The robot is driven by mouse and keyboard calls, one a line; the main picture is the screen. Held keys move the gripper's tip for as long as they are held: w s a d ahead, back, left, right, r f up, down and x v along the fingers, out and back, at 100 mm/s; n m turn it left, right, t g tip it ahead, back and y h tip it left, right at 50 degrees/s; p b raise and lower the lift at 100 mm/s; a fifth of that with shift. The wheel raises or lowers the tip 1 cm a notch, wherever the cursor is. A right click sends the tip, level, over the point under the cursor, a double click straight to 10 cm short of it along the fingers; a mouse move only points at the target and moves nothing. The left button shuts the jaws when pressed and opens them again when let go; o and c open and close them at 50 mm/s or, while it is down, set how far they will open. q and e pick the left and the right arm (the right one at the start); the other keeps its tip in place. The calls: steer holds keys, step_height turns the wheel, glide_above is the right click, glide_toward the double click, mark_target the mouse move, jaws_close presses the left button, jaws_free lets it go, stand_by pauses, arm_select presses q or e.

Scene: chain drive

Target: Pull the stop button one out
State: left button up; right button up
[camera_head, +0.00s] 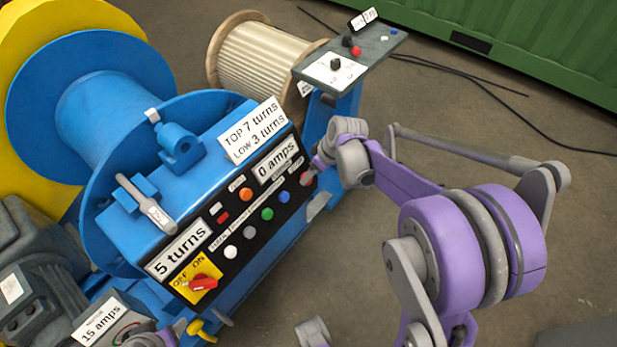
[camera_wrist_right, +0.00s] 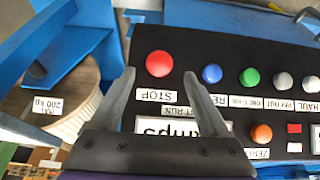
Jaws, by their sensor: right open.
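The stop button one is a round red button (camera_wrist_right: 159,63) above a STOP label in the right wrist view. In the head view the red button (camera_head: 306,179) is at the right end of the black control panel, partly hidden by my gripper. My right gripper (camera_wrist_right: 159,75) is open, with one fingertip on each side of the button's lower edge and a gap to it on both sides. In the head view my right gripper (camera_head: 314,168) reaches the panel from the right. Part of my left arm (camera_head: 172,332) shows at the bottom left; its fingers are not clear.
Blue (camera_wrist_right: 211,74), green (camera_wrist_right: 249,77) and grey buttons sit in a row beside the red one. A red rotary switch (camera_head: 203,283) is on the panel's lower left. A grey control box (camera_head: 350,60) stands behind. The floor on the right is clear apart from cables.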

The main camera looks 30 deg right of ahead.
steer(key=shift+b+x, duration=0.35)
steer(key=shift+x, duration=2)
jaws_close()
